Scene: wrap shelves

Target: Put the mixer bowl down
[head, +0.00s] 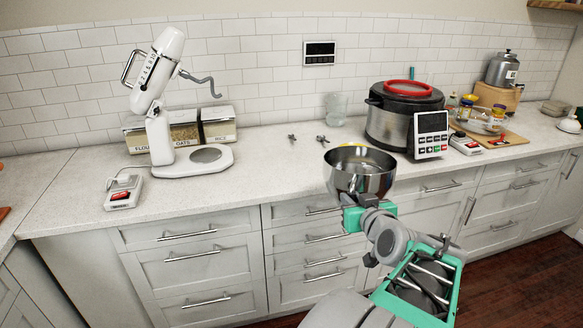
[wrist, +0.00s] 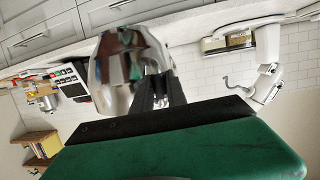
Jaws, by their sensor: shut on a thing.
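The mixer bowl (head: 359,172) is shiny metal and upright, with its open top up in the head view. My gripper (head: 362,203) is shut on it from the near side and holds it in front of the counter's front edge. The wrist view shows the bowl (wrist: 128,65) upside down in the picture, with the dark fingers of my gripper (wrist: 157,90) at its wall. The exact contact of the fingertips is partly hidden. The white stand mixer (head: 158,110) stands on the counter at the left with its head tilted up and its base plate empty.
The white counter (head: 262,165) has clear room between the mixer and the large pressure cooker (head: 388,128). Two small metal pieces (head: 321,139) and a glass jar (head: 336,108) stand toward the back. A small scale (head: 124,192) is at the left. Drawers (head: 200,255) lie below.

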